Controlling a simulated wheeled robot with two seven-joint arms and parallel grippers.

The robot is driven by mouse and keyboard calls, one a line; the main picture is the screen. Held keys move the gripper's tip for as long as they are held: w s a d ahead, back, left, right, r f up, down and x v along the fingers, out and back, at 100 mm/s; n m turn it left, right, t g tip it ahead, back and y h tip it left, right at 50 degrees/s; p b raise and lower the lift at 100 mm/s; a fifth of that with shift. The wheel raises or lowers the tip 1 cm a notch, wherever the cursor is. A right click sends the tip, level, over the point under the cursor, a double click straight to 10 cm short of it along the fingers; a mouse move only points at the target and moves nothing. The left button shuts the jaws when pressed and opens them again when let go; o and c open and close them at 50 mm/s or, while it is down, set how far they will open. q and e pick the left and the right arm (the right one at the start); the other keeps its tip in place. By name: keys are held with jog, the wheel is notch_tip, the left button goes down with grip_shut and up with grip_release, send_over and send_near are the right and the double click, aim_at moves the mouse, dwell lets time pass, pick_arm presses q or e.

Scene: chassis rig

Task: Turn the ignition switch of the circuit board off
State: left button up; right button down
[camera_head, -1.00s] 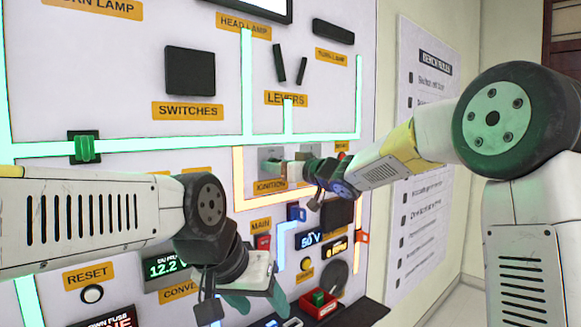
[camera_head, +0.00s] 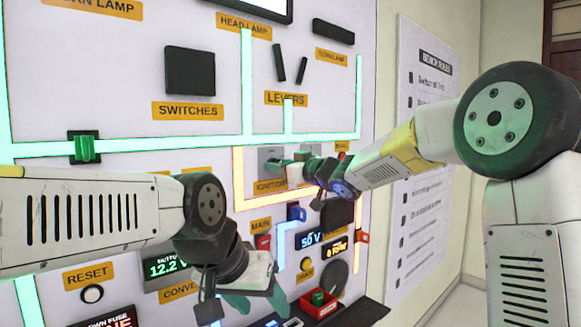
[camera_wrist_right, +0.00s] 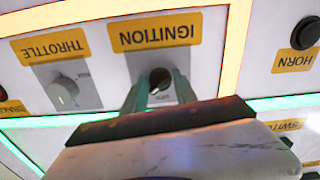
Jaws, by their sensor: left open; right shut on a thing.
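The ignition switch (camera_wrist_right: 160,80) is a dark round knob on a light plate under the yellow IGNITION label (camera_wrist_right: 154,33) in the right wrist view, where the picture is upside down. My right gripper (camera_wrist_right: 158,88) has its two green fingers shut on the knob, one on each side. In the head view my right gripper (camera_head: 281,164) reaches the panel just above the IGNITION label (camera_head: 270,187) and hides most of the switch. My left gripper (camera_head: 254,300) is open and empty, low in front of the board, apart from the ignition switch.
A throttle knob (camera_wrist_right: 65,90) and a black horn button (camera_wrist_right: 305,33) flank the ignition. A green switch (camera_head: 84,148) sits at the left of the board. A red box (camera_head: 318,304) stands on the dark ledge below. A printed sheet (camera_head: 418,150) hangs on the right wall.

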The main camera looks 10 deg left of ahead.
jog(key=n, duration=1)
jog(key=shift+w, duration=0.1)
jog(key=shift+n, duration=0.4)
jog(key=c, duration=1)
grip_release()
jog(key=shift+d, duration=0.1)
jog(key=shift+c, duration=0.2)
jog(key=v, duration=0.7)
jog(key=shift+s+d, duration=0.3)
